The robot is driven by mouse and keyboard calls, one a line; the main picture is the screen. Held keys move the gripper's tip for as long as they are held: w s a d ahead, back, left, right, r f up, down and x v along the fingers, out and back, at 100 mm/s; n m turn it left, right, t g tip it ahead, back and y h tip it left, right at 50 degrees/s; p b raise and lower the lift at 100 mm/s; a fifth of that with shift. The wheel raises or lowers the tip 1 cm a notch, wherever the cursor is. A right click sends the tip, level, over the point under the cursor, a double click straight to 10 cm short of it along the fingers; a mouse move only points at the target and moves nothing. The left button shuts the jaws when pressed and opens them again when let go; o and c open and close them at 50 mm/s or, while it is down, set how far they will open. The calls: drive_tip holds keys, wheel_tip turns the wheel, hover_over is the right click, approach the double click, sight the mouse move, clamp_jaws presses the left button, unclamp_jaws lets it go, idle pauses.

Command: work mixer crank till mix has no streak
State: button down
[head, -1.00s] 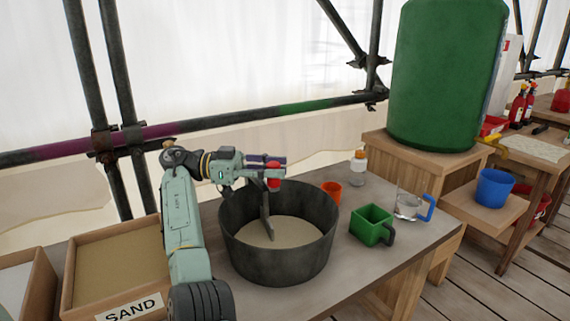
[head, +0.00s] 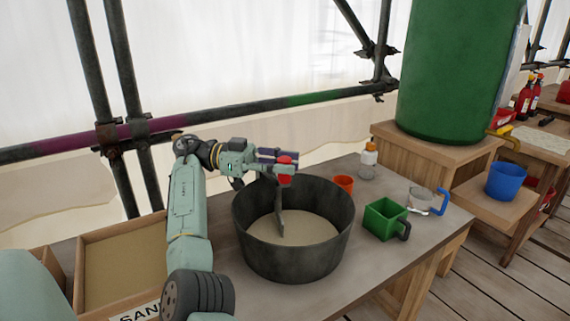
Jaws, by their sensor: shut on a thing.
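The mixer is a dark grey round tub (head: 293,265) on the table. A pale, even-looking mix (head: 300,230) covers its bottom. I see no clear streak, but the near wall hides part of the mix. A grey paddle (head: 281,212) stands in the tub, its lower end in the mix. The crank's red knob (head: 287,163) is above the tub's back left. My gripper (head: 285,161) reaches in from the left and is shut on the red knob.
A sand box (head: 90,243) sits left. Scaffold poles (head: 231,112) run behind.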

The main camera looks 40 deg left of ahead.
drive_tip(key=shift+f, duration=0.15)
drive_tip(key=c, duration=1.3)
unclamp_jaws()
drive_tip(key=shift+d, duration=0.1)
drive_tip(key=shift+r, duration=0.25)
wheel_tip(320, 180, up, 10)
drive_tip(key=shift+f, duration=0.1)
